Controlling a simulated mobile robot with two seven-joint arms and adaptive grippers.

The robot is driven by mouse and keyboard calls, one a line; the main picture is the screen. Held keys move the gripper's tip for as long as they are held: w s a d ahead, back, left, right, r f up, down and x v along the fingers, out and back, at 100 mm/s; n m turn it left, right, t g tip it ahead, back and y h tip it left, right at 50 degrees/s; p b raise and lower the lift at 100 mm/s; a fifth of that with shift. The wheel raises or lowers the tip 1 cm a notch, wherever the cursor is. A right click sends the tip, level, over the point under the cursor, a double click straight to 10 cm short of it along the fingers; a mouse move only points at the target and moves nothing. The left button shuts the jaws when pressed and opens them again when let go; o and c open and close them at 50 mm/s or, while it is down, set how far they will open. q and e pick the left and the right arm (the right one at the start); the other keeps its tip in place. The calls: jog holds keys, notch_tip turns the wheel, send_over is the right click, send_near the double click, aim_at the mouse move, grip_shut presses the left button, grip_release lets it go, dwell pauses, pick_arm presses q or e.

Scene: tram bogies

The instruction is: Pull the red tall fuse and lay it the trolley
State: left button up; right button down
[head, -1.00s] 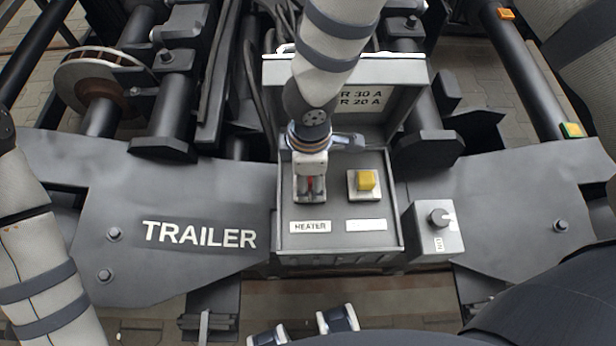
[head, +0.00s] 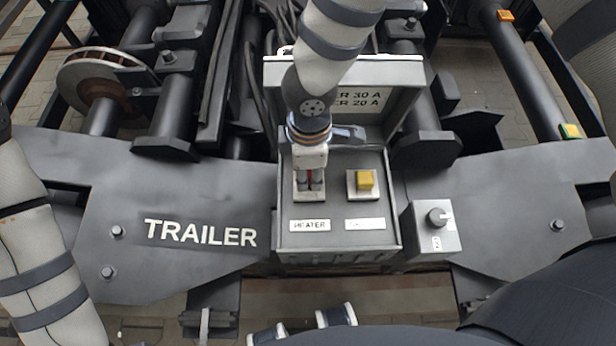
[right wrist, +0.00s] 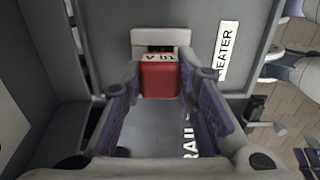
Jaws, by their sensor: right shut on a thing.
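The red tall fuse (right wrist: 160,80) is between the fingers of my right gripper (head: 310,178), which is shut on it. In the right wrist view the fuse bears a white label on its top. Its pale socket (right wrist: 160,38) shows just beyond, with a dark opening beside the fuse. I cannot tell whether the fuse is fully clear of the socket. The socket sits above the HEATER label in the grey fuse box (head: 290,240). My left arm comes in at the left; purple finger-like parts at the right wrist view's lower right may be its gripper. No trolley is recognisable.
A yellow fuse (head: 366,180) sits in the socket to the right. The box's raised lid (head: 412,72) stands behind. A small box with a black knob (head: 437,217) is at the right. The flat TRAILER plate (head: 120,190) lies left.

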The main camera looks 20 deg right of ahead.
jog(key=shift+r+p, duration=0.55)
jog(key=shift+r, duration=1.5)
